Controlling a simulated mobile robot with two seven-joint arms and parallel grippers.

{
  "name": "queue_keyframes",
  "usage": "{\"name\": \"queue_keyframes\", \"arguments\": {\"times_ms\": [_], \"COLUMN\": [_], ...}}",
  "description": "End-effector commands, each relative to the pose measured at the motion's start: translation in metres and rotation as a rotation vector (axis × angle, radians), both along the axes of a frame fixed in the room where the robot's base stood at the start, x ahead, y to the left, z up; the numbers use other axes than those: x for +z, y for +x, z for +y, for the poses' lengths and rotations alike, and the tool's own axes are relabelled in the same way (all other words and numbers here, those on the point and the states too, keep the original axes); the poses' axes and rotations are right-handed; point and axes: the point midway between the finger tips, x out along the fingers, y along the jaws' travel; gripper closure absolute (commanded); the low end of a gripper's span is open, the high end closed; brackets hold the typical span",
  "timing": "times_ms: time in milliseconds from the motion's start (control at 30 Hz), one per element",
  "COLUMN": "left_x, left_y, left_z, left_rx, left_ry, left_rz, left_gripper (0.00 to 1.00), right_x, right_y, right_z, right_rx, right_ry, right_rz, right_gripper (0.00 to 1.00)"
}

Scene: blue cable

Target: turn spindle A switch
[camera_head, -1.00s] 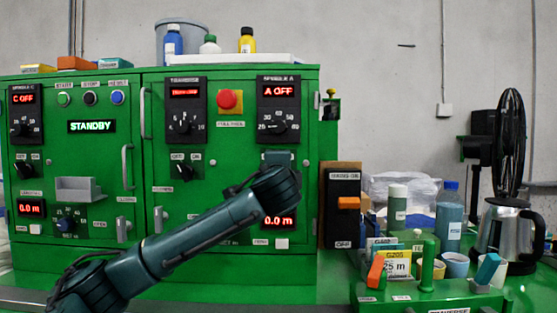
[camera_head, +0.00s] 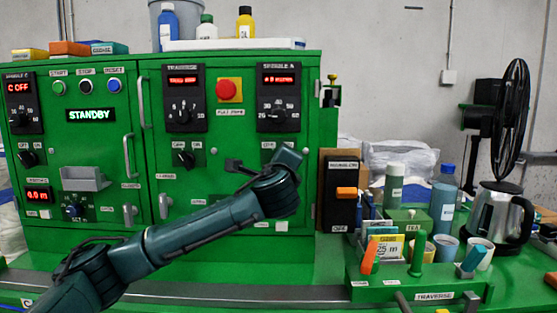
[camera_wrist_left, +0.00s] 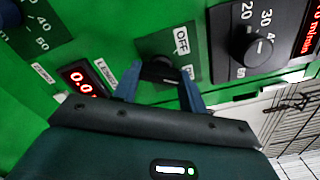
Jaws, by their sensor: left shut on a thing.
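In the head view my left wrist and gripper body (camera_head: 286,160) are tilted and hide the switch. The spindle A display (camera_head: 280,79) is lit red and no longer reads A OFF; it appears to show a m/min value, with its dial (camera_head: 279,115) below. My right gripper is out of view.
The green cabinet (camera_head: 235,150) also carries the red emergency button (camera_head: 228,90), the traverse dial (camera_head: 184,115) and another switch (camera_head: 185,160). To the right stand an orange-handled switch box (camera_head: 345,205), bottles, cups, a steel kettle (camera_head: 497,215) and a black fan (camera_head: 512,115).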

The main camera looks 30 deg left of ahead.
Motion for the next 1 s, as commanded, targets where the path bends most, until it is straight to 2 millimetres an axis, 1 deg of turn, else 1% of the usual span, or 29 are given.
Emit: {"name": "queue_keyframes", "arguments": {"times_ms": [333,367,600,867,1000], "left_x": [-0.001,-0.001,-0.001,-0.001,-0.001], "left_y": [0.0,0.0,0.0,-0.001,-0.011], "left_z": [-0.001,-0.001,0.0,-0.001,-0.006], "left_rx": [-0.002,-0.002,-0.001,-0.001,-0.003], "left_ry": [0.004,0.003,0.002,0.002,0.001], "left_rz": [0.003,0.003,0.002,0.001,0.0], "left_gripper": [0.81,0.57,0.37,0.36,0.36], "right_x": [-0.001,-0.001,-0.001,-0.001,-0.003], "right_y": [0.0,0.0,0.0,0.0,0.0], "right_z": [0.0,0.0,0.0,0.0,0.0], "right_rx": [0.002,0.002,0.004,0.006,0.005], "right_ry": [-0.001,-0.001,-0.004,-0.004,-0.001], "right_rz": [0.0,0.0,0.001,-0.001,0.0], "right_gripper": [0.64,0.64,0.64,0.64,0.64]}}
